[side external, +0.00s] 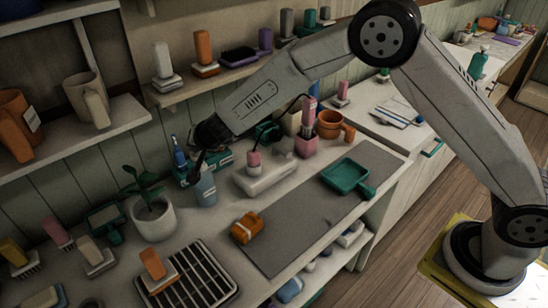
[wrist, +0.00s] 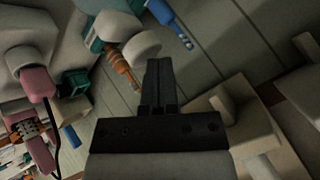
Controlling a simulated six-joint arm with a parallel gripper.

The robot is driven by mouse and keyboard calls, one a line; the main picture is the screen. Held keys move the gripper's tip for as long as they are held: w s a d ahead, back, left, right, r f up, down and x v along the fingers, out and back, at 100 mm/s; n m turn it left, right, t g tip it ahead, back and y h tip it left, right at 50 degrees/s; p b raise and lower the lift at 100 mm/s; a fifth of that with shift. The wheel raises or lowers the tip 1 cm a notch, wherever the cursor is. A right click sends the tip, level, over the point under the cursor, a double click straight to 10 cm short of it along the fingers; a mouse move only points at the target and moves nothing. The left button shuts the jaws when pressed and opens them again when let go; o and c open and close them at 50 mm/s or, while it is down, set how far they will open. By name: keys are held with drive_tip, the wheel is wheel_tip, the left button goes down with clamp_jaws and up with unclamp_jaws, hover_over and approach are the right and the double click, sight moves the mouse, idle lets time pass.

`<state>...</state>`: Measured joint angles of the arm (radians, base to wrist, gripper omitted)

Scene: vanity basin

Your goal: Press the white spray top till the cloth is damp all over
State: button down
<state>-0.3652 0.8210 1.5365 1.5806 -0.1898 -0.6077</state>
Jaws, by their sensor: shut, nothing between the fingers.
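My gripper (side external: 199,162) is shut and empty, pointing down at the back of the counter in the side view. Its closed dark fingers (wrist: 158,65) show in the middle of the wrist view. A grey-blue bottle (side external: 205,190) stands right below and beside the fingertips in the side view; its top is hidden or too dark to make out, and I cannot tell whether the fingers touch it. A white rounded piece (wrist: 143,45) lies just beyond the fingertips in the wrist view; I cannot tell whether it is the spray top. No cloth can be made out for certain; a flat grey mat (side external: 300,235) covers the counter front.
A potted plant (side external: 153,215) stands left of the bottle, and a blue brush (side external: 179,155) behind it. A pink-topped dispenser (side external: 254,160) on a white block stands to the right. An orange item (side external: 247,228) and a teal tray (side external: 347,176) lie in front. A shelf hangs above.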

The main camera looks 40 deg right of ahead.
sight(198, 155)
drive_tip(key=shift+f, duration=0.55)
idle(0.8)
drive_tip(key=shift+s+r, duration=0.1)
drive_tip(key=shift+r, duration=3.4)
drive_tip(key=shift+r, duration=0.1)
idle(0.7)
drive_tip(key=shift+r, duration=1.35)
drive_tip(key=shift+f, duration=0.1)
